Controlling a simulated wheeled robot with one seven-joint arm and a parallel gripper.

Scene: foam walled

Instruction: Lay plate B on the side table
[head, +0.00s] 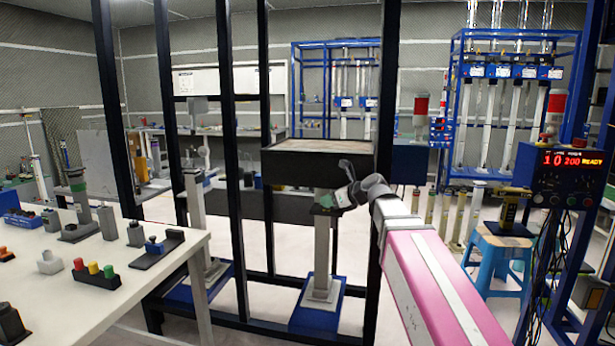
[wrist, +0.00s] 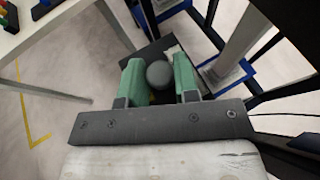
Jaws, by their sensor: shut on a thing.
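My gripper (head: 338,198) is in the middle of the head view. In the wrist view its two green fingers (wrist: 159,82) are shut on a round grey knob, which stands on a dark flat plate (wrist: 139,59). This dark plate also shows in the head view (head: 323,210), held in the air. I can read no letter on it, so I cannot confirm it is plate B. A white table (head: 192,243) stands at the left. A blue stool (head: 497,268) stands at the right. I cannot tell which is the side table.
Black frame posts (head: 228,130) stand near my gripper. A grey column on a blue foot (head: 318,318) is below it, and a dark box-like tray (head: 318,165) is behind. The white table bears several buttons and blocks; its front right part is bare. A yellow-black device (head: 509,208) stands on the stool.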

